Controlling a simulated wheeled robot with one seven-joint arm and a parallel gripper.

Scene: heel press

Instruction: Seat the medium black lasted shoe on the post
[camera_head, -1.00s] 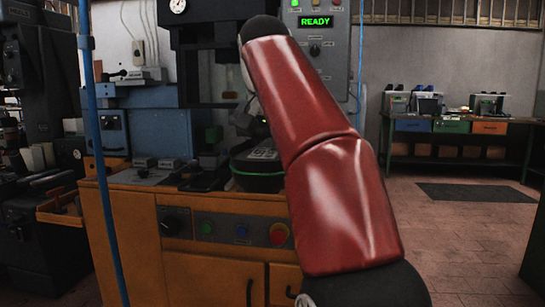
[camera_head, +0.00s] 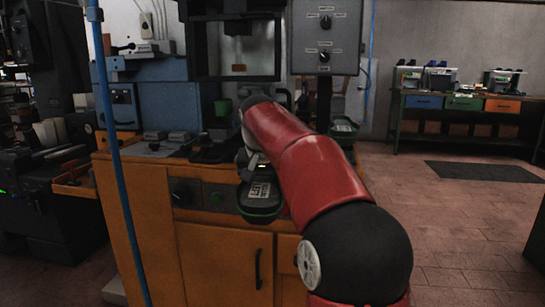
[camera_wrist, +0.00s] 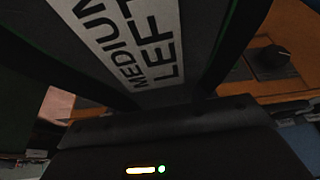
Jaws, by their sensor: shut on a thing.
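The black lasted shoe (camera_head: 262,198) is in my gripper (camera_head: 251,166), low in front of the bench's front edge in the head view. It has a green rim and a pale label. In the wrist view the shoe's dark surface (camera_wrist: 215,25) fills the upper middle, and its label reads MEDIUM LEFT. My gripper is shut on it; the fingertips are hard to make out. The press (camera_head: 238,45) stands behind, with a small brown block under its ram. I cannot clearly pick out the post; my arm covers part of the bench below the press.
The orange bench (camera_head: 215,255) has knobs and buttons on its front. A blue upright pole (camera_head: 116,165) stands at the left front. A dark green-edged tray (camera_head: 343,127) sits right of my arm. A control box (camera_head: 325,37) hangs above. Open floor lies to the right.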

